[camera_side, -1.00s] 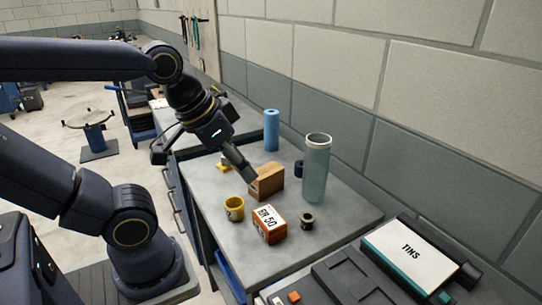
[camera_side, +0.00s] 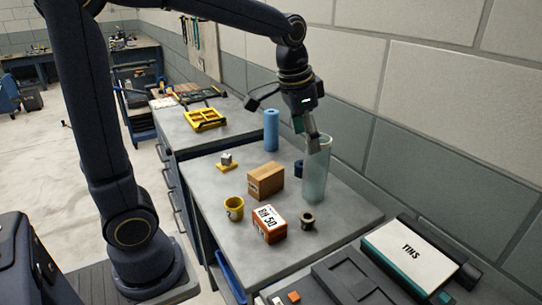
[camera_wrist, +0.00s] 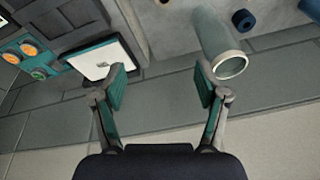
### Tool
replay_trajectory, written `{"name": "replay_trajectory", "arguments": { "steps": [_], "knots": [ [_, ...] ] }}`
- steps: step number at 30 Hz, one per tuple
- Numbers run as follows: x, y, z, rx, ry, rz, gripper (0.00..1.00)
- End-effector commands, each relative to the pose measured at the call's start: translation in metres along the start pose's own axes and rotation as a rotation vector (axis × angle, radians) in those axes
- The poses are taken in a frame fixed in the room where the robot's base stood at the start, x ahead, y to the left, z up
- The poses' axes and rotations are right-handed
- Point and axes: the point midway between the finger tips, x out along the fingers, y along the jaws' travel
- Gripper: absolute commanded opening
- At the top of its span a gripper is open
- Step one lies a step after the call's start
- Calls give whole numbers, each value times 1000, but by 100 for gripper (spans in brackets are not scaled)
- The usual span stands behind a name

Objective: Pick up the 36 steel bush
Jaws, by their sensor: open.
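A small dark grey-brown bush (camera_side: 307,221) with a hole stands on the grey bench, right of the orange-and-white box. It may be the steel bush, but no size marking is legible. A dark edge of it seems to show at the top of the wrist view (camera_wrist: 163,2). My gripper (camera_side: 311,137) is raised by the tube's rim, apart from the bush. In the wrist view its fingers (camera_wrist: 163,86) are spread and empty.
The tall clear tube (camera_side: 315,177) stands close to my gripper. A wooden block (camera_side: 266,181), a box marked 50 (camera_side: 270,224), a yellow cup (camera_side: 234,208) and a blue roll (camera_side: 271,130) share the bench. A TINS case (camera_side: 410,258) is at front right; the wall is behind.

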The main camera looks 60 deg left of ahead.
Motion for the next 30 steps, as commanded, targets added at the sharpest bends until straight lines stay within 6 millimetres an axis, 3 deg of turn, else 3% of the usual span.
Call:
{"name": "replay_trajectory", "arguments": {
  "steps": [1,3,9,17,24,30],
  "knots": [
    [23,-6,-10,4,-50,15,74],
    [52,-13,-20,5,-105,32,74],
    [111,-20,-19,-12,-222,71,74],
    [152,-18,-4,-19,-258,82,74],
    [207,-13,11,-19,-258,82,74],
    [232,-11,16,-19,-254,81,74]
  ]
}}
